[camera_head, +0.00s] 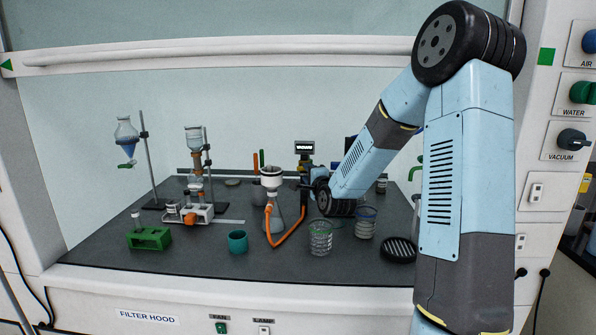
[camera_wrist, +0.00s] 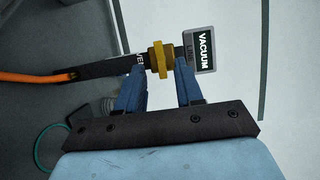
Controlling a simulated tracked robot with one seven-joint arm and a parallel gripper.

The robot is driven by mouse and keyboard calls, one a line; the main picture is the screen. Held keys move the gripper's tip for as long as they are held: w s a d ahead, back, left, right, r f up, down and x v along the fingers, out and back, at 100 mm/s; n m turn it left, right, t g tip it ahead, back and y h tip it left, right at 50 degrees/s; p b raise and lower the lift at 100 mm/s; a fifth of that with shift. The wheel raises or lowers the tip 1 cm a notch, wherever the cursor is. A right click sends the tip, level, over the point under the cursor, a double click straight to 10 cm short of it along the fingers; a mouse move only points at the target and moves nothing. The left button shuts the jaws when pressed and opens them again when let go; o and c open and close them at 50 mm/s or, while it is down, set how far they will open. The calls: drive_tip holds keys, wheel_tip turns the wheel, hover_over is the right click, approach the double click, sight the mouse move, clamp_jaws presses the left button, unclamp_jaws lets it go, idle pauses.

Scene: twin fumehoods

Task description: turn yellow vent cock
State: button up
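The yellow vent cock (camera_wrist: 158,58) sits on a dark pipe (camera_wrist: 105,70) beside a label reading "VACUUM LINE" (camera_wrist: 203,49). My gripper (camera_wrist: 161,73) is open, with one blue finger on each side of the cock and a visible gap between them. The cock lies between or just beyond the fingertips; I cannot tell the depth. No clear grip on it shows.
An orange hose (camera_head: 292,232) runs from a filter flask (camera_head: 273,215) just left of my wrist. Glass beakers (camera_head: 320,238) and a black ribbed dish (camera_head: 398,250) stand in front. A teal cup (camera_head: 238,242) and green rack (camera_head: 149,238) are farther left.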

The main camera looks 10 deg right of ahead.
sight(303, 169)
drive_tip(key=shift+w+a, duration=0.15)
drive_tip(key=shift+w, duration=1.15)
drive_tip(key=shift+w+a, duration=0.1)
drive_tip(key=shift+w, duration=1.2)
clamp_jaws()
